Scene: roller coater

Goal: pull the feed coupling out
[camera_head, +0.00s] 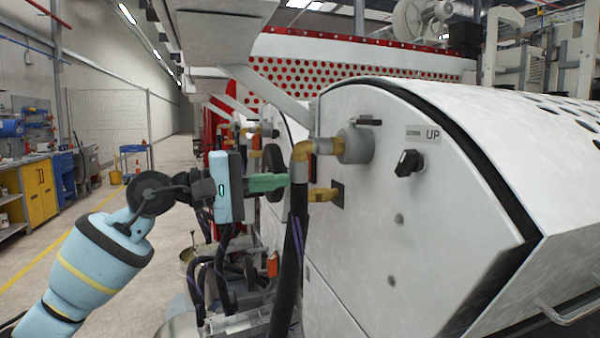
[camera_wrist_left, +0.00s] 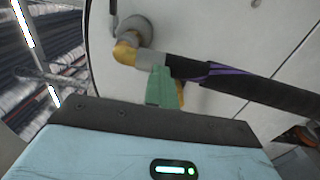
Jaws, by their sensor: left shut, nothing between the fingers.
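The feed coupling, a brass elbow (camera_head: 305,150), sits at a grey round fitting (camera_head: 355,145) on the white machine's end panel. A grey sleeve and black hose (camera_head: 291,255) hang from the elbow. My left gripper (camera_head: 284,180) has green fingers, shut and empty, with their tips at the grey sleeve just below the elbow. I cannot tell if they touch it. In the left wrist view, the green fingertips (camera_wrist_left: 160,72) overlap the sleeve beside the brass elbow (camera_wrist_left: 126,53); the round fitting (camera_wrist_left: 136,31) shows behind. My right gripper is not in view.
A second brass fitting (camera_head: 324,194) sits lower on the panel. A black knob (camera_head: 408,163) is beside the "UP" label. More hoses (camera_head: 205,280) hang below my left gripper. The aisle floor (camera_head: 110,215) at left is mostly clear, with a yellow cabinet (camera_head: 40,188) beyond.

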